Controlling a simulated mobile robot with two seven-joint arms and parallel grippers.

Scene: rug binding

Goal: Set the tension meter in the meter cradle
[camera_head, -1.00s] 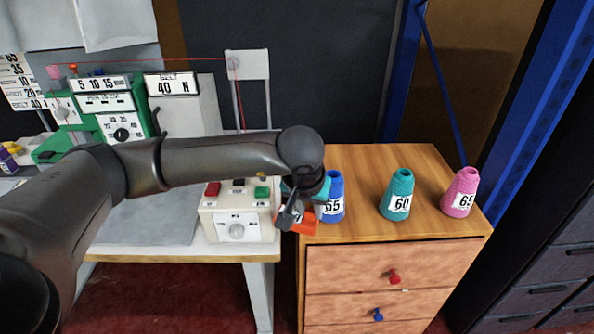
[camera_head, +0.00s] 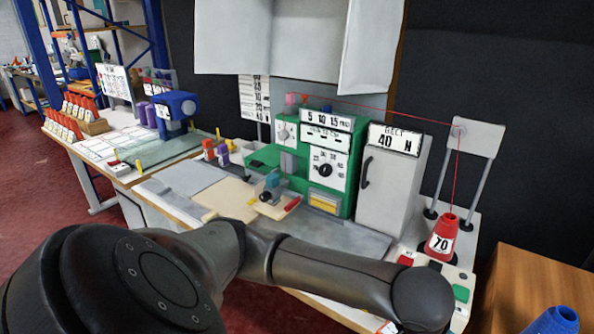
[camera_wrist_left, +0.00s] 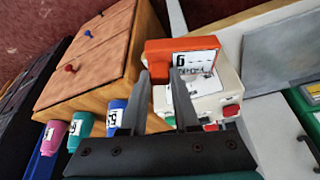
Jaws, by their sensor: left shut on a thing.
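The tension meter appears to be the orange block with a white display face (camera_wrist_left: 180,48) in the left wrist view. My left gripper (camera_wrist_left: 162,80) is shut on it; the meter sits at the fingertips, in front of a cream control box (camera_wrist_left: 212,98). In the head view my left arm reaches across the front of the bench to the right, and its gripper is hidden or below the picture's edge. I cannot pick out the meter cradle for sure. My right gripper is not in view.
A green machine (camera_head: 325,165) and a white unit reading 40 N (camera_head: 388,180) stand on the bench. A red cone marked 70 (camera_head: 443,238) stands right of them, below a red thread. The grey bench mat (camera_head: 345,235) is partly clear.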

